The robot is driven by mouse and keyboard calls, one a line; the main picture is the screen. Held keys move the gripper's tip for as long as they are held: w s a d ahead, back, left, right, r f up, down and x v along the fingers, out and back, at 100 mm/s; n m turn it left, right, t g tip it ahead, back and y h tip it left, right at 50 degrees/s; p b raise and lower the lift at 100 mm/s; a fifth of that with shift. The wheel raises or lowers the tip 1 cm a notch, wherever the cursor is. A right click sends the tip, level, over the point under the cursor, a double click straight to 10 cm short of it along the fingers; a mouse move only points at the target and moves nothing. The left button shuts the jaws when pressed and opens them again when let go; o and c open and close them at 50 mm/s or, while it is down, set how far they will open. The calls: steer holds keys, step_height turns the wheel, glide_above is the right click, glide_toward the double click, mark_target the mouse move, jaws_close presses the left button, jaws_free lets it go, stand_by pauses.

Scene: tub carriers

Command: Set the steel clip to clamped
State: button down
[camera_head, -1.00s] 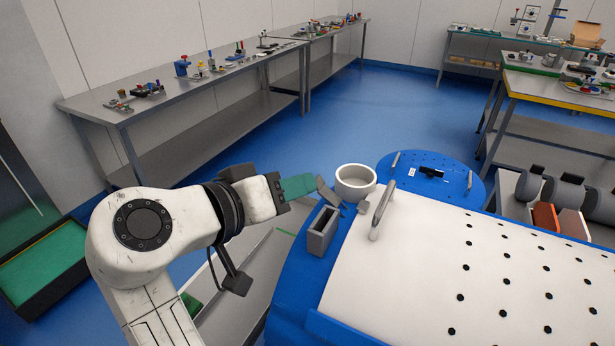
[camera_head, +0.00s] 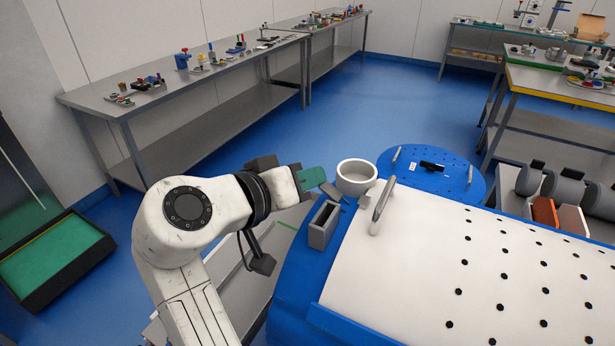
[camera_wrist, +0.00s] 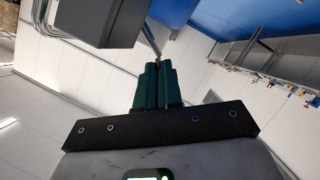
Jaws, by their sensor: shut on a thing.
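My gripper (camera_head: 322,181) has green fingers and is beside the white round cup, at the left edge of the blue deck. In the wrist view my gripper (camera_wrist: 158,66) has its two green fingers close together, with the tip of a thin metal lever between them. I take this lever to be the steel clip (camera_wrist: 150,40); it runs up to a dark grey block. In the head view a small grey flat piece, which looks like the steel clip (camera_head: 332,192), shows at the fingertips. Its clamped or open position cannot be told.
A white cup (camera_head: 356,178) and a grey open box (camera_head: 323,226) stand close to my gripper. A white perforated panel with a metal handle (camera_head: 383,208) lies to the right. Steel benches (camera_head: 150,100) with small parts line the wall. Blue floor between is clear.

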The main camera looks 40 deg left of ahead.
steer(key=shift+f, duration=0.1)
stand_by(0.4)
steer(key=shift+s+a+f+n+t+h, duration=0.1)
steer(key=shift+a+f+n+t+h, duration=0.25)
steer(key=shift+n, duration=0.45)
steer(key=shift+a+f+n+t+h, duration=0.2)
steer(key=shift+f+n+h, duration=0.25)
steer(key=shift+n, duration=0.35)
steer(key=shift+s+a+f+n+t+h, duration=0.1)
steer(key=shift+a+f+n+t+h, duration=0.1)
steer(key=shift+f+n+t+h, duration=0.45)
steer(key=shift+n+g+y, duration=0.25)
steer(key=shift+g+y, duration=0.05)
steer(key=shift+y, duration=0.05)
steer(key=c, duration=1.3)
jaws_free()
steer(key=shift+r, duration=0.1)
steer(key=s+a+r+b, duration=0.1)
steer(key=s+b, duration=0.1)
steer(key=s, duration=0.8)
steer(key=shift+s+a+r, duration=0.2)
steer(key=shift+s+r, duration=0.05)
